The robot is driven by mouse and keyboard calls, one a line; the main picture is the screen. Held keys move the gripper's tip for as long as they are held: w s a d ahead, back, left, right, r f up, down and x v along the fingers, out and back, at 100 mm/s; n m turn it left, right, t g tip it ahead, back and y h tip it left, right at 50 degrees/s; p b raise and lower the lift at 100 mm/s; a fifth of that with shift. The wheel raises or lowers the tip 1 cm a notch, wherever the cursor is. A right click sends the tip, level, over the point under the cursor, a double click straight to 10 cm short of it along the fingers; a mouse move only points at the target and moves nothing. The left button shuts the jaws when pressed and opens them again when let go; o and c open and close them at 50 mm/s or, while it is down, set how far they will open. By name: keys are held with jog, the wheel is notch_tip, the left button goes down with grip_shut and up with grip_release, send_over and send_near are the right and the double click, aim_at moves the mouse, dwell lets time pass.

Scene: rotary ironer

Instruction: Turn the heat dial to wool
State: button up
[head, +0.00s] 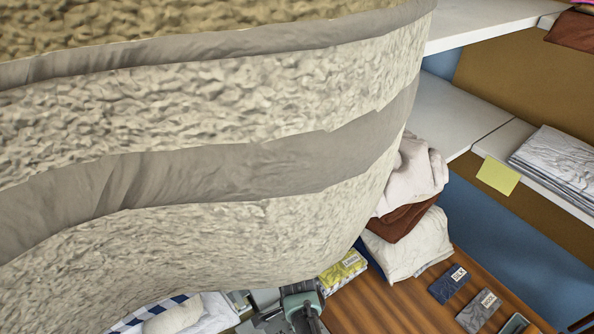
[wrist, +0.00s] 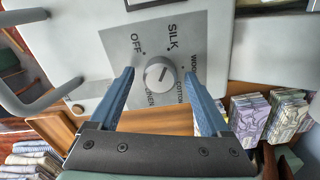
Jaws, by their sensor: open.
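The heat dial (wrist: 160,74) is a round light-grey knob on a grey panel (wrist: 205,32) in the wrist view. Printed around it are OFF at upper left, SILK at the top, WOOL at upper right partly behind a finger, COTTON at right and LINEN below. I cannot tell clearly where its pointer mark aims. My gripper (wrist: 160,72) is open, with one blue finger on each side of the dial and a visible gap on both sides. Fingertip depth relative to the knob is unclear. The dial is hidden in the head view.
A large striped, textured fabric surface (head: 200,180) blocks most of the head view. Labelled cloth swatches, SILK (head: 449,284) and WOOL (head: 478,311), lie on a wooden table (head: 420,300). Folded laundry (head: 410,245) is piled beside them. Grey bars (wrist: 52,95) flank the panel's left.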

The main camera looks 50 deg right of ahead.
jog(key=shift+c, duration=0.3)
grip_shut()
jog(key=shift+n, duration=0.4)
jog(key=n, duration=0.4)
jog(key=shift+n, duration=0.4)
jog(key=n, duration=1.2)
jog(key=shift+n+p, duration=0.3)
jog(key=shift+n, duration=0.1)
jog(key=n, duration=0.5)
jog(key=shift+n, duration=0.4)
